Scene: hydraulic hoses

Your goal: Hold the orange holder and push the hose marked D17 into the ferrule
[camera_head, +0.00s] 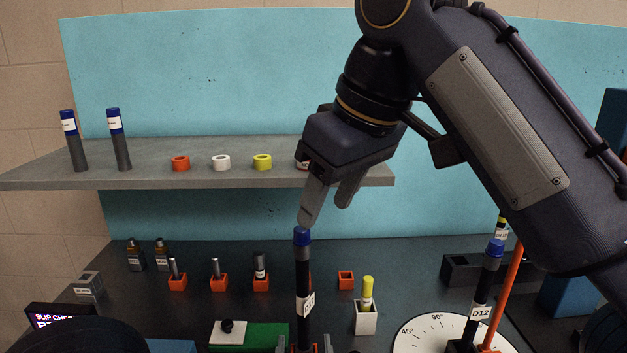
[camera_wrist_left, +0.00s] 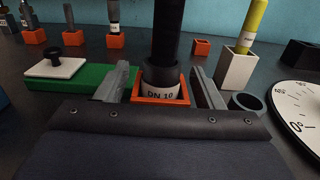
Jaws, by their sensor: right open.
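The black hose (camera_head: 303,270) with a blue top end and a white label reading D17 stands upright near the bottom centre. In the left wrist view its lower part (camera_wrist_left: 167,30) meets the dark ferrule (camera_wrist_left: 159,76), which sits in the orange holder (camera_wrist_left: 140,98) marked DN 10; how deep the hose sits is hidden.
A second hose marked D12 (camera_head: 487,285) stands at the right by an angle dial (camera_head: 418,338). Small orange holders (camera_head: 217,283) and a grey block with a yellow piece (camera_head: 366,318) stand behind. A shelf (camera_head: 60,180) carries two hoses and coloured rings.

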